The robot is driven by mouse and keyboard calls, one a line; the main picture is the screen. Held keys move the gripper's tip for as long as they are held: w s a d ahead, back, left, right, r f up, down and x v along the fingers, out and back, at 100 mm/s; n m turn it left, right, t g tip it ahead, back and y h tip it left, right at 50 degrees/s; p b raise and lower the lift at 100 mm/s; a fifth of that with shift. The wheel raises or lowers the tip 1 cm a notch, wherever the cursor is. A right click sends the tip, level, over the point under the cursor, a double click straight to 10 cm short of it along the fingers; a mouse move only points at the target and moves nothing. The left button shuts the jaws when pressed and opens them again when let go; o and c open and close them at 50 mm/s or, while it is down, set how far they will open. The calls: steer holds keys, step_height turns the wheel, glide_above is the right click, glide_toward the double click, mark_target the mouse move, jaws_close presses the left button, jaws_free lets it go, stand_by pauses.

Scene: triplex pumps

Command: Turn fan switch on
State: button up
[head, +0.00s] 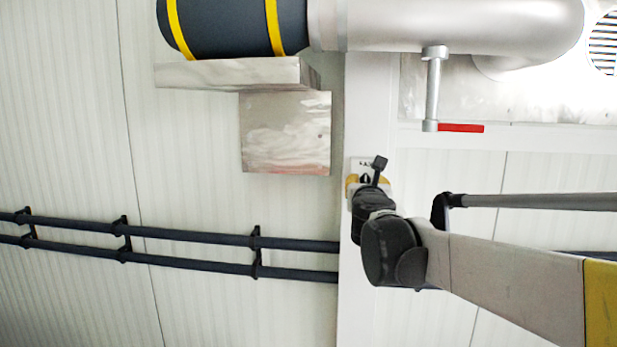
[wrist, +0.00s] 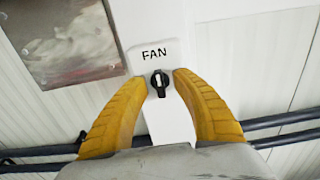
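The fan switch (wrist: 159,80) is a small black rotary knob with a light mark on it, on a pale plate under the black word FAN (wrist: 154,53). In the wrist view the two yellow fingers of my gripper (wrist: 160,82) stand apart, one on each side of the knob, with gaps between fingers and knob. In the head view my gripper (head: 366,183) is at the white post, over the lower part of the switch plate (head: 362,163). My wrist hides most of the knob there.
A metal box (head: 286,132) is fixed on the wall left of the post. Dark horizontal pipes (head: 190,235) run along the wall below. A large silver pipe (head: 440,22) crosses above, with a red-handled valve (head: 460,128) hanging to the right of the switch.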

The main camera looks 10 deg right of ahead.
steer(key=shift+w+f, duration=0.1)
steer(key=shift+w, duration=0.1)
jaws_close()
stand_by(0.3)
steer(key=m+b, duration=0.2)
steer(key=m, duration=0.2)
steer(key=shift+s+d+m, duration=0.1)
steer(key=shift+m, duration=0.2)
steer(key=m+b, duration=0.1)
steer(key=m, duration=0.3)
steer(key=shift+m, duration=0.3)
steer(key=shift+d+f+m+b, duration=0.1)
steer(key=shift+m+b, duration=0.45)
steer(key=shift+m, duration=1.6)
steer(key=shift+f+m+b, duration=0.1)
steer(key=shift+m+b, duration=0.45)
steer(key=shift+m, duration=1.6)
steer(key=shift+r, duration=0.1)
